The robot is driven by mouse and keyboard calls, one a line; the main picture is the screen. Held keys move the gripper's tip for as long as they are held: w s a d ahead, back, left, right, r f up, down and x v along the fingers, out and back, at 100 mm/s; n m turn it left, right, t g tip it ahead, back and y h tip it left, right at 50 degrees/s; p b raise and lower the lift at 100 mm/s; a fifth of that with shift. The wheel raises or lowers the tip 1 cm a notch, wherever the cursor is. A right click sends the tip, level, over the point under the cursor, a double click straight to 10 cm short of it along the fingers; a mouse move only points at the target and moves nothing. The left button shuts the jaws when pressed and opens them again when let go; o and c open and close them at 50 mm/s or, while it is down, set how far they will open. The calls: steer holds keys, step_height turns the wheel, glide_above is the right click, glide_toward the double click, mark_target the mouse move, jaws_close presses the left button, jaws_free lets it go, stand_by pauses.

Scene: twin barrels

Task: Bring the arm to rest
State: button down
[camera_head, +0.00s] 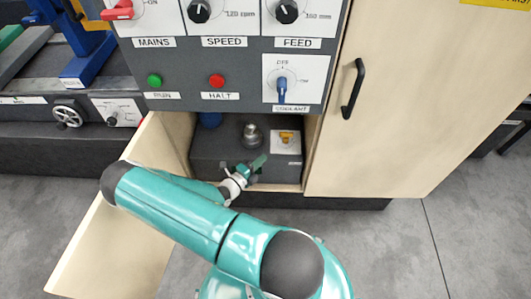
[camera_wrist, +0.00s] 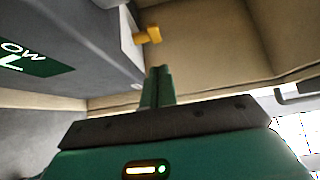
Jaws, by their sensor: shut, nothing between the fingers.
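My teal arm reaches from the bottom of the head view up to an open cabinet compartment. My gripper (camera_head: 256,165) is at the compartment's front, just below and left of a yellow knob (camera_head: 286,137) on a white plate. In the wrist view the two teal fingers (camera_wrist: 158,84) are together with nothing between them. The yellow knob (camera_wrist: 148,35) shows above the fingers there, apart from them.
An open wooden door (camera_head: 125,230) swings out to the left of my arm. A dark box (camera_head: 215,170) and a round metal part (camera_head: 252,135) are in the compartment. Grey floor (camera_head: 430,255) is clear at right.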

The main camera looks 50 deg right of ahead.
steer(key=shift+a, duration=0.2)
steer(key=w+a+r+m+g+y, duration=0.1)
steer(key=a+r+m+y, duration=0.6)
steer(key=r+m, duration=0.45)
steer(key=w+a+r+m+g+y, duration=0.15)
steer(key=a+r+m+y, duration=0.25)
steer(key=a+r+m, duration=0.65)
steer(key=s+a+r+m+t+y, duration=0.3)
steer(key=s+a+r+m+t, duration=0.1)
steer(key=r, duration=0.7)
steer(key=s+a+r+m+t+y, duration=0.4)
steer(key=s+a+r+m, duration=0.2)
steer(key=a+r+m, duration=0.3)
step_height(320, 180, up, 3)
steer(key=shift+r+m, duration=0.1)
steer(key=shift+m, duration=0.3)
steer(key=shift+d+t, duration=0.1)
steer(key=shift+t, duration=0.15)
